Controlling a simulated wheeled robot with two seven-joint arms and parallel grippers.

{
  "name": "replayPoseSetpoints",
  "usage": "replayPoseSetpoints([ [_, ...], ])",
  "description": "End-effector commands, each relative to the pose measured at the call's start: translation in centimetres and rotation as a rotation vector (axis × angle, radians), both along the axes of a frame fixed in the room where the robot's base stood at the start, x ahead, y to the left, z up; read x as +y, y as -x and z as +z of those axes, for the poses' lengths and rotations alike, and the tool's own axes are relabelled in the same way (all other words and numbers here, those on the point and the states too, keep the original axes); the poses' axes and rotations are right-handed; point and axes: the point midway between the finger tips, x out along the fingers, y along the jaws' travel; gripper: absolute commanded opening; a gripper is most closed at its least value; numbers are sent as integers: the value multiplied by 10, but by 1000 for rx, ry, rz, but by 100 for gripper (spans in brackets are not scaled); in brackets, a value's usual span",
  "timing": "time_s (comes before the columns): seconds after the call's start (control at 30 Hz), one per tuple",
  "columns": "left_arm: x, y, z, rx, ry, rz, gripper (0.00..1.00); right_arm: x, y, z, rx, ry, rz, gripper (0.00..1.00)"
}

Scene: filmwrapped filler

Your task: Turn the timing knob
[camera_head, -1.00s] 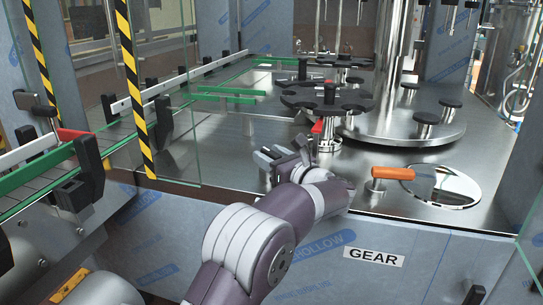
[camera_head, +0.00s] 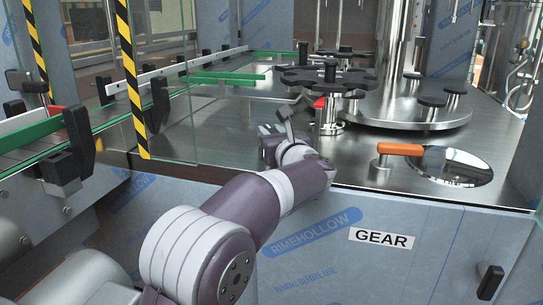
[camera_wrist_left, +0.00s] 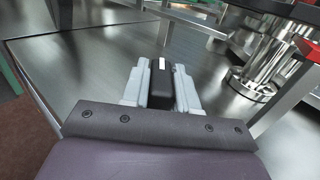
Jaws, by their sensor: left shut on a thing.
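The timing knob (camera_wrist_left: 160,84) appears in the left wrist view as a black block with a white mark on its top. It sits between the two grey fingers of my left gripper (camera_wrist_left: 160,88), which is shut on it. In the head view my left gripper (camera_head: 275,141) is low over the steel deck, in front of the star wheel. There my fingers and wrist hide the knob. My right gripper is not in view.
A black star wheel (camera_head: 325,80) on a steel post stands just behind, with a red handle (camera_head: 320,103) below it. An orange-handled lever (camera_head: 400,149) is to the right. A conveyor with green rails (camera_head: 35,132) and a glass panel (camera_head: 180,110) are to the left.

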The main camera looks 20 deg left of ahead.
Motion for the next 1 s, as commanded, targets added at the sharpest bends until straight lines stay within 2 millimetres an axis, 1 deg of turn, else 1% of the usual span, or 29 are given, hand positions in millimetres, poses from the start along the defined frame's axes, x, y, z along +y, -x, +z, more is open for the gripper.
replayPoseSetpoints([
  [0.03,2,1,-12,-4,0,-40,0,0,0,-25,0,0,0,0],
  [0.1,2,1,-11,-3,1,-106,0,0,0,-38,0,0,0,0],
  [0.2,3,1,-9,-2,-1,-198,0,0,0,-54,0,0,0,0],
  [0.4,3,1,-6,-1,-2,-367,0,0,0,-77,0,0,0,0],
  [0.7,2,0,-3,0,-1,-552,0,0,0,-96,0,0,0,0],
  [1.0,2,0,-1,1,0,-634,0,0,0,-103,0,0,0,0],
])
